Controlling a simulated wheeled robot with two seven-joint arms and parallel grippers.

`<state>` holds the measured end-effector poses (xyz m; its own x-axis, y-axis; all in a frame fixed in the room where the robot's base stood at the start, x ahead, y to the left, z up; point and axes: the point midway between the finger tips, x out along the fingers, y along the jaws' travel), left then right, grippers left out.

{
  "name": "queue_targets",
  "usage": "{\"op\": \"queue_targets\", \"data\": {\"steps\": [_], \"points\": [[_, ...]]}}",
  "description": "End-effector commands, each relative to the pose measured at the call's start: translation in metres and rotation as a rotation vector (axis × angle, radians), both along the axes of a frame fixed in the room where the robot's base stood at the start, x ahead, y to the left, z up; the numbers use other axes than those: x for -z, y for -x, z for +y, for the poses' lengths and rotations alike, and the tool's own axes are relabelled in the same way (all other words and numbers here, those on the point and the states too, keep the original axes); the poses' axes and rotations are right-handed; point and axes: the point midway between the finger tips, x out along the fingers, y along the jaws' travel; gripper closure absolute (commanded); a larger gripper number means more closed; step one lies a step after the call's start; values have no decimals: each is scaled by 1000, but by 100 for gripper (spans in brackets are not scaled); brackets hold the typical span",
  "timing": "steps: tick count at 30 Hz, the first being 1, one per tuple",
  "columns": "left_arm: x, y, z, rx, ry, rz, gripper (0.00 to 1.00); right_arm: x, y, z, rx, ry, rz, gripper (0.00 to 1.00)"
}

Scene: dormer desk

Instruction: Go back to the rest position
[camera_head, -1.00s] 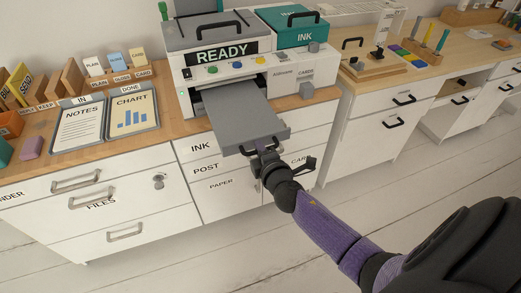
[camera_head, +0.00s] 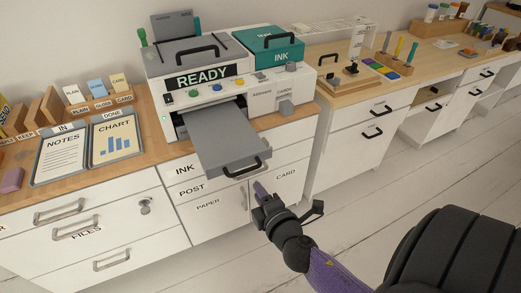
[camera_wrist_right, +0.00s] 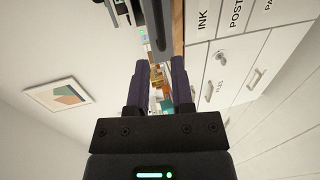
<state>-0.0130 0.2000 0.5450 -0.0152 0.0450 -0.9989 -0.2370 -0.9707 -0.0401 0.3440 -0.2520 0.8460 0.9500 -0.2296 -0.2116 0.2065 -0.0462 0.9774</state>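My right gripper (camera_head: 262,190) is in front of the cabinet below the printer, with nothing seen in it. In the right wrist view its two dark purple fingers (camera_wrist_right: 159,75) stand apart with an empty gap between them. The printer's grey tray (camera_head: 220,135) is pulled out over the desk edge. My left gripper is not in the head view.
The white printer (camera_head: 215,92) reads READY and stands on the wooden desk. Cabinet drawers (camera_head: 185,188) with handles lie below. Two clipboard trays with NOTES (camera_head: 62,155) and CHART (camera_head: 115,139) are to the left. Open floor (camera_head: 400,180) lies to the right.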

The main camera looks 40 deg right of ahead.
Motion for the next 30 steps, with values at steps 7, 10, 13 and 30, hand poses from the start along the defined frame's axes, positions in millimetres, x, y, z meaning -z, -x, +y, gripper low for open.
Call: {"op": "queue_targets", "data": {"steps": [7,10,13,30], "points": [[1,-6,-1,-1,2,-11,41,0,1,0,0,0,-1,71],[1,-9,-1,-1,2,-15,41,0,1,0,0,0,-1,71],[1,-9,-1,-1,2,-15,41,3,2,1,1,-7,7,71],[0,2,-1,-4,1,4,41,297,317,51,819,-932,938,71]]}}
